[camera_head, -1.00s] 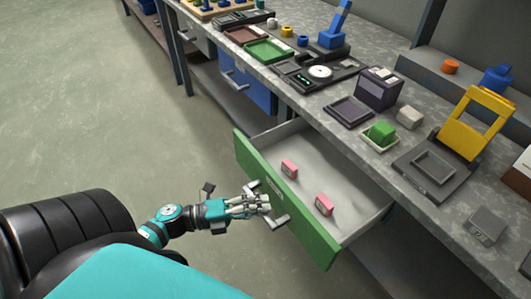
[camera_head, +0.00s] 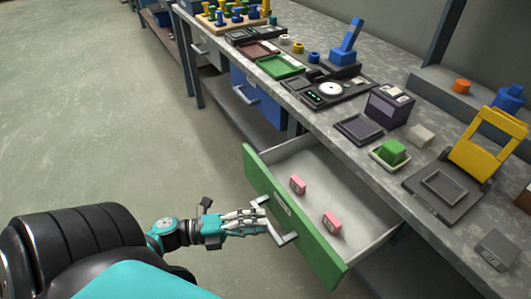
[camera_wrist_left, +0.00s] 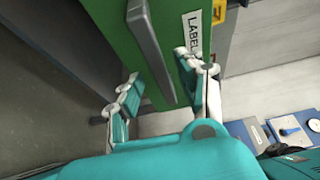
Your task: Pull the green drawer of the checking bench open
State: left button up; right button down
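The green drawer (camera_head: 295,222) stands pulled well out from the bench, its pale inside showing. Its grey bar handle (camera_head: 285,238) is on the green front and also shows in the left wrist view (camera_wrist_left: 150,48), near a white label. My left gripper (camera_head: 262,214) is at the handle, in front of the drawer. In the left wrist view its two fingers (camera_wrist_left: 158,75) are spread apart, with the handle's end between or just beyond them; contact cannot be told. My right gripper is not in view.
Two pink blocks (camera_head: 297,185) (camera_head: 331,223) lie in the drawer. The bench top (camera_head: 385,85) carries a green block on a dish (camera_head: 392,153), a dark box (camera_head: 388,105) and a yellow-framed device (camera_head: 480,150). A blue drawer (camera_head: 258,97) is further back. Floor at left is clear.

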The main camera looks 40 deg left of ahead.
pick_arm(q)
jog(key=v, duration=0.9)
jog(key=shift+s+a, duration=0.15)
